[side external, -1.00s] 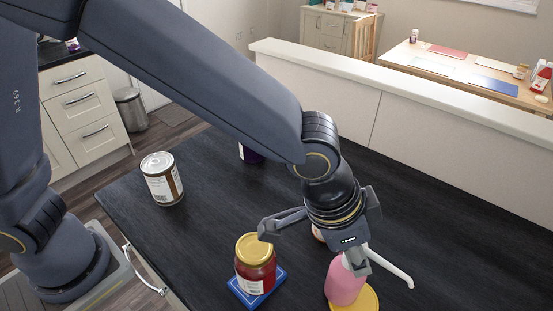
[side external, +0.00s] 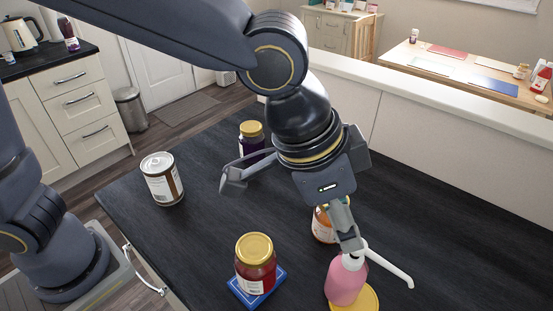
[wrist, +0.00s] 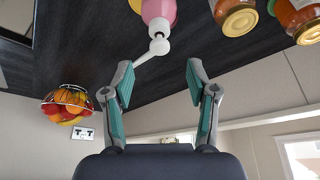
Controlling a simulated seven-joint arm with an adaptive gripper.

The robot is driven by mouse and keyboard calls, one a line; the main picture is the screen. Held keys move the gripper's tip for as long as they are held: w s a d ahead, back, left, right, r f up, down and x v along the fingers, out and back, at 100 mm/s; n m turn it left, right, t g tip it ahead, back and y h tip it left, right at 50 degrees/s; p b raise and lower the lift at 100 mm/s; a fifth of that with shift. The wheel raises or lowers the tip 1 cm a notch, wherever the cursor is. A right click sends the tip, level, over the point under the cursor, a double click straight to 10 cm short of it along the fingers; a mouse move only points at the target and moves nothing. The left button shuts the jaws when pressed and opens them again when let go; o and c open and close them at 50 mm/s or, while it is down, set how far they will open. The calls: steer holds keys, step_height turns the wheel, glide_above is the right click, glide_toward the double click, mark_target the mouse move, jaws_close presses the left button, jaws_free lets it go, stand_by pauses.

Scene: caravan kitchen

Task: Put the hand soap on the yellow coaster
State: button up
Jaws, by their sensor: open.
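The hand soap is a pink bottle (side external: 346,282) with a white pump and a long white spout pointing right. It stands upright on the yellow coaster (side external: 369,298) at the front of the dark counter, in the side view. The bottle (wrist: 158,10) and its pump also show at the top of the wrist view. My gripper (side external: 291,212) is open and empty, above and behind the soap. In the side view its right finger overlaps the pump's top; in the wrist view the fingers (wrist: 160,84) are apart from the bottle.
A red jar (side external: 255,265) stands on a blue coaster (side external: 240,293) left of the soap. An orange-labelled jar (side external: 322,226) is behind the soap, partly hidden by my gripper. A dark jar (side external: 251,140) and a can (side external: 161,180) stand farther back. The right side of the counter is clear.

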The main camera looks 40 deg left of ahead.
steer(key=a+r+n+t+y, duration=0.1)
steer(key=a+r+n, duration=0.15)
steer(key=a, duration=0.75)
steer(key=a+r+n+t, duration=0.1)
steer(key=a+r+n, duration=0.15)
steer(key=a, duration=0.85)
steer(key=s+a+f+n+y, duration=0.1)
steer(key=s+a+n, duration=0.1)
steer(key=a, duration=0.4)
steer(key=s+a+f+n+y, duration=0.1)
steer(key=s+a+f+n, duration=0.1)
steer(key=s+a, duration=0.3)
steer(key=shift+s+a, duration=0.3)
steer(key=shift+a, duration=0.45)
